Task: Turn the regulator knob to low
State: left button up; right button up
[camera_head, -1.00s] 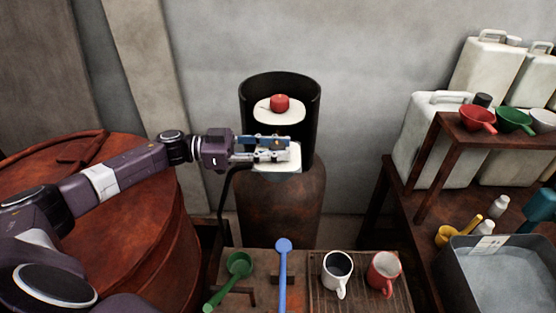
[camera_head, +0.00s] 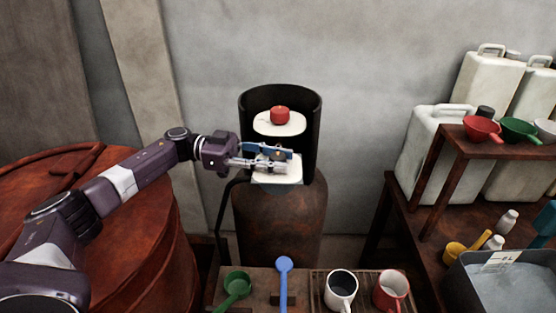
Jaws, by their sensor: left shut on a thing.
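The gas cylinder (camera_head: 278,222) is rusty brown and stands at the centre against the wall, with a black open-fronted collar (camera_head: 310,138) on top. Inside the collar a red knob (camera_head: 280,115) sits on a white plate, apart from my gripper. Below it, a small dark regulator knob (camera_head: 278,155) is in front of a lower white plate (camera_head: 280,177). My left gripper (camera_head: 276,156) comes in from the left and is shut on the regulator knob. The fingers hide most of the knob, and I cannot read its setting. My right gripper is out of view.
A rusty drum (camera_head: 150,240) stands at left under my arm.

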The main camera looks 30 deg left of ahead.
pick_arm(q)
jog(key=o, duration=1.2)
jog(key=v, duration=1.2)
